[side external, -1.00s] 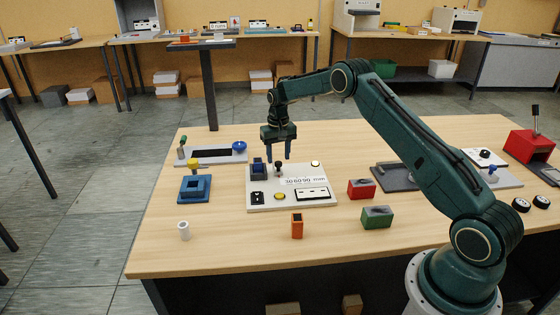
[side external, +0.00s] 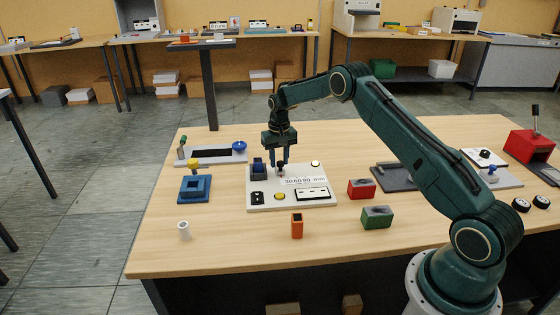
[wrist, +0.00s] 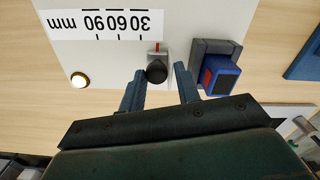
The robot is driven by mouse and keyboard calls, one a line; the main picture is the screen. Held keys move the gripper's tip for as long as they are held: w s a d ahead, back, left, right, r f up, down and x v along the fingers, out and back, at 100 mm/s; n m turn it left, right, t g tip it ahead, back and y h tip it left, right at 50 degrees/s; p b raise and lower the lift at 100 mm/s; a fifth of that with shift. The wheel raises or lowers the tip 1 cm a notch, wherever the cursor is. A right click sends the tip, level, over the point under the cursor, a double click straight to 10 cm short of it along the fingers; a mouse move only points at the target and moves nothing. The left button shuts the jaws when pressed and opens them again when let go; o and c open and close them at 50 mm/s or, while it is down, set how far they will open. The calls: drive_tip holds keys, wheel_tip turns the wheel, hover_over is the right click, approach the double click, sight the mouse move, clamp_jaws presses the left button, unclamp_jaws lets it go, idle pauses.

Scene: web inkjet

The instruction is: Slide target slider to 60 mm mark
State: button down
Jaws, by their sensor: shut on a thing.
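The target slider has a dark round knob (wrist: 157,72) on a grey block with a red pointer (wrist: 157,46). The scale strip (wrist: 70,23), marked 30, 60, 90 mm, reads upside down in the wrist view; it also shows in the side view (side external: 304,181). The pointer stands just right of the 30 mark, on the side away from 60. My gripper (wrist: 160,69) has one finger on each side of the knob and is shut on it. In the side view my gripper (side external: 278,164) points down at the pale panel (side external: 262,207), its fingers partly hiding the knob.
A blue block in a grey holder (wrist: 218,75) stands close right of my fingers in the wrist view. A lit round button (wrist: 79,80) is at the left. Red (side external: 361,189) and green (side external: 377,217) boxes and an orange block (side external: 297,226) stand around the panel.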

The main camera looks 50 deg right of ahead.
drive_tip(key=s+d, duration=0.4)
drive_tip(key=shift+d+r, duration=0.1)
drive_tip(key=shift+d, duration=0.05)
drive_tip(key=c, duration=1.2)
unclamp_jaws()
wheel_tip(320, 180, up, 14)
drive_tip(key=shift+f, duration=0.1)
